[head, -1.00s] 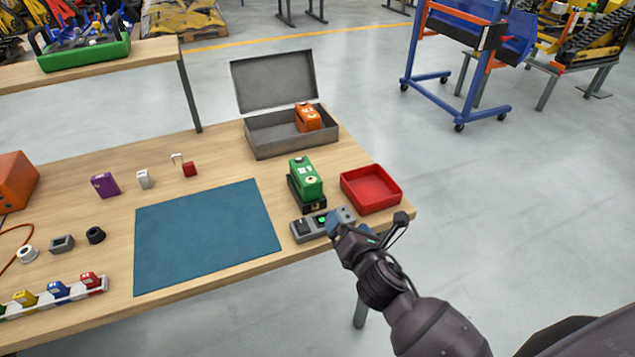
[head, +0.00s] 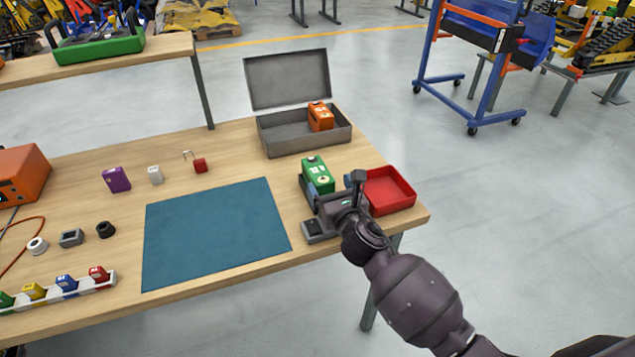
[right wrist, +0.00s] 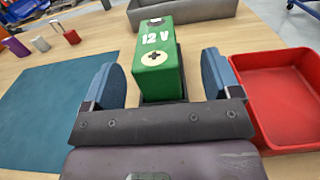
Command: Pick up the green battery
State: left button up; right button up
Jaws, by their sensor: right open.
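The green battery (head: 317,174) stands on the wooden table, seated in a dark base. In the right wrist view the green battery (right wrist: 158,62) shows "12 V" and a round cream mark with a plus. My right gripper (head: 335,185) is open just in front of it. In the right wrist view, the blue fingers of my right gripper (right wrist: 160,80) stand to the left and right of the battery's near end, with gaps on both sides. The dark base is partly hidden by the gripper. My left gripper is not in view.
A red tray (head: 392,191) stands close to the right of the gripper. A grey device (head: 319,230) lies partly under my arm. Behind is an open grey metal box (head: 281,142) holding an orange battery (head: 320,117). A blue mat (head: 215,235) lies at left, bare.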

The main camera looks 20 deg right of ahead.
aim_at(320, 173)
jog(key=w, duration=0.3)
jog(key=w+b, duration=0.1)
jog(key=shift+w+a+f, duration=0.15)
jog(key=shift+w+a, duration=0.1)
jog(key=shift+a, duration=0.15)
jog(key=shift+w, duration=0.35)
grip_shut()
jog(key=shift+r, duration=0.3)
